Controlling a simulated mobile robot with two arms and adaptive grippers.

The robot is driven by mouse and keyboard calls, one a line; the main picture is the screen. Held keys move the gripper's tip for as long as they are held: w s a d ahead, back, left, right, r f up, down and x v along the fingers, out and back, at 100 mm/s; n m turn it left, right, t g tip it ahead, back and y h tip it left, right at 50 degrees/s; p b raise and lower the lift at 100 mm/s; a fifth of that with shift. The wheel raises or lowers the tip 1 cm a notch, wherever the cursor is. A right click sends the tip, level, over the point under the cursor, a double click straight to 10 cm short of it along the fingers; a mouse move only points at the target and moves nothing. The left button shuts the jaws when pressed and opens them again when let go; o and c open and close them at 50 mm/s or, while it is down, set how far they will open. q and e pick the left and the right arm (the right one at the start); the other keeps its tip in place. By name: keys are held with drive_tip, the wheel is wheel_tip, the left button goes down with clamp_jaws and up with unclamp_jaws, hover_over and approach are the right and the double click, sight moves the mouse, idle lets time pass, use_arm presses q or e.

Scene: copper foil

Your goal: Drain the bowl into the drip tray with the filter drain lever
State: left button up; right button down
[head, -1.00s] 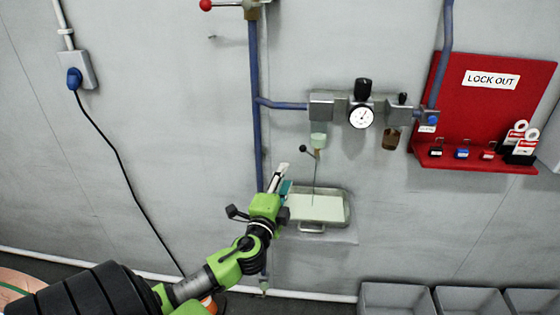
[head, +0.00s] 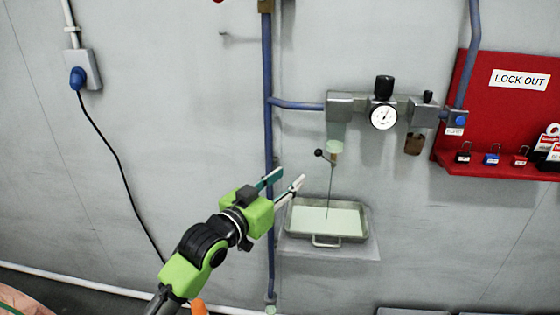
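The filter bowl (head: 335,146) hangs under the left block of the air unit and looks pale green. The drain lever (head: 319,153) has a small dark ball knob at its left, just below the bowl. A thin dark line runs from there down to the drip tray (head: 364,237), a shallow metal tray with a front handle and pale contents. My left gripper (head: 288,180) is open and empty, its two fingers pointing up and right. It is left of the tray and below and left of the lever, touching neither. My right gripper is not in view.
A blue vertical pipe (head: 267,130) runs behind my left gripper. A pressure gauge (head: 383,116) and a brown bowl (head: 414,145) are right of the filter bowl. A red lockout board (head: 475,105) hangs at the right. The wall between is clear.

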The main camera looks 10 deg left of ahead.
sight(317, 154)
use_arm(q)
drive_tip(key=x, duration=0.4)
drive_tip(key=p+x, duration=0.1)
drive_tip(key=x, duration=0.3)
drive_tip(key=p+x, duration=0.1)
drive_tip(key=x, duration=0.3)
drive_tip(key=shift+d+r, duration=0.15)
drive_tip(key=shift+r, duration=0.15)
drive_tip(key=shift+x, duration=0.8)
drive_tip(key=shift+p, duration=0.3)
clamp_jaws()
